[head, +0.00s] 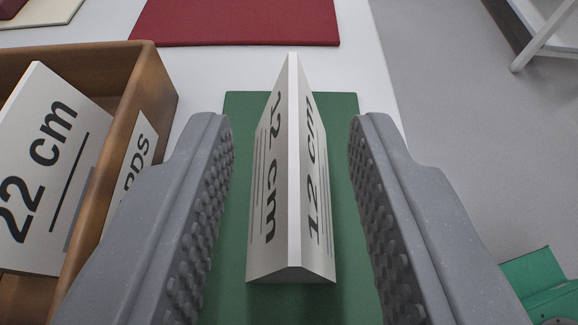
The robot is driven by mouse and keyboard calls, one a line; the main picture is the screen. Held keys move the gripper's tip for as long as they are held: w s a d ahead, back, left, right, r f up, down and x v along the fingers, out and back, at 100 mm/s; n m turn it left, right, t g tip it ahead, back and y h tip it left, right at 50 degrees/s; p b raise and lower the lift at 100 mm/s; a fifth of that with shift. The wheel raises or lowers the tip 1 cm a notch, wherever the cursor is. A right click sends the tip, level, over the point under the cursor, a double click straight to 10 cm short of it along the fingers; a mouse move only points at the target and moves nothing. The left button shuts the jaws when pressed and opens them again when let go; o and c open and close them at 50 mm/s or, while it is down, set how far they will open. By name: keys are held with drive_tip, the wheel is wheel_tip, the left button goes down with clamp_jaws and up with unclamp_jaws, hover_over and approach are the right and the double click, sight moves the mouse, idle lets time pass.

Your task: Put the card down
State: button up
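My gripper (291,140) is open, with one grey, studded finger on each side of the card. A gap shows between the card and each finger, so neither finger touches it. The near end of the card's base appears to rest on the mat.
A wooden box (150,90) on the left holds another card (40,150) reading "22 cm", and has a partly hidden label. A dark red mat (240,20) lies beyond on the white table (200,70). The table's right edge is close, with grey floor beyond. A green object (535,272) shows at lower right.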

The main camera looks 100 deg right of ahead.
drive_tip(key=p+v, duration=0.2)
drive_tip(key=v, duration=0.9)
drive_tip(key=shift+w+a+r+p, duration=0.15)
drive_tip(key=shift+a+p, duration=0.1)
drive_tip(key=shift+p, duration=0.15)
